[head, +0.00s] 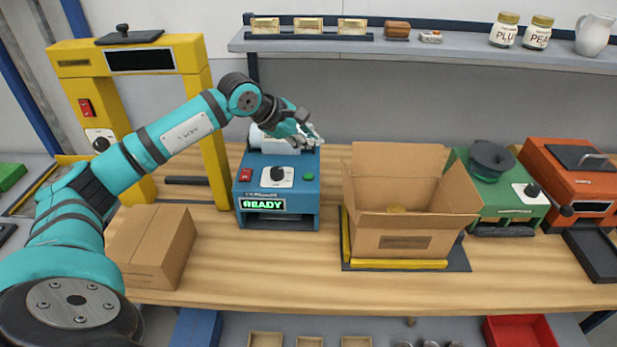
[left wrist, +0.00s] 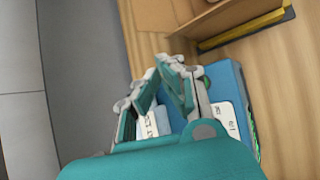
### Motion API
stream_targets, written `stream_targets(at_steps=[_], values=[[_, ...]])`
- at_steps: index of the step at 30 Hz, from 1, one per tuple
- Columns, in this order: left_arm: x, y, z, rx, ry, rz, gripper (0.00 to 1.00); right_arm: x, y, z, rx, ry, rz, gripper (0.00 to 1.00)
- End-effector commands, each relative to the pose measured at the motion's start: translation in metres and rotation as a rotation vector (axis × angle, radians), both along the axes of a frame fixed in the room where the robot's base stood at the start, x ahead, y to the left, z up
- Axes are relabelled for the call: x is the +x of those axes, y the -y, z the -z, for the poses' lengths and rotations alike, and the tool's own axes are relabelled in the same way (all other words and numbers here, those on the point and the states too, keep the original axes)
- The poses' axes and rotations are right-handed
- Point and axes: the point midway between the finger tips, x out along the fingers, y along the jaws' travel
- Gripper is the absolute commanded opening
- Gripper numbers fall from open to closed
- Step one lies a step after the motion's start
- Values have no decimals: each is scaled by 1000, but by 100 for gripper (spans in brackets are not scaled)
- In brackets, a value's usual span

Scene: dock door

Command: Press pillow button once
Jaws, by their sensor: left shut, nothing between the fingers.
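The blue machine (head: 305,205) stands on the workbench, with a lit green READY display (head: 263,204) on its front. Its front also has a red switch (head: 245,175), a dial (head: 278,176) and a small green button (head: 309,177). I cannot read the lettering above the display to tell whether it names the pillow button. My left gripper (head: 316,136) is shut and empty above the machine's top, near a white roll. In the left wrist view the gripper (left wrist: 160,68) is over the blue machine (left wrist: 232,85). My right gripper is not in view.
An open cardboard box (head: 400,230) stands right of the machine, and a closed carton (head: 152,245) at the left. A yellow frame (head: 205,150) rises behind my left arm. Green (head: 515,205) and orange (head: 560,190) machines stand at the right. The bench directly before the blue machine is clear.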

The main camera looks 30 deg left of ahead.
Motion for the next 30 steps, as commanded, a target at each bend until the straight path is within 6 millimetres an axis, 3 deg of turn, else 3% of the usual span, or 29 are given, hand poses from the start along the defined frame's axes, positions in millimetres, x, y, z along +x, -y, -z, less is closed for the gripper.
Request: stream_targets(at_steps=[12,15,30], values=[[0,0,64,0,-1,1,0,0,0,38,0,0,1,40],[0,0,72,0,0,0,0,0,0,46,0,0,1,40],[0,0,74,0,0,0,0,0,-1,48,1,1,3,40]])
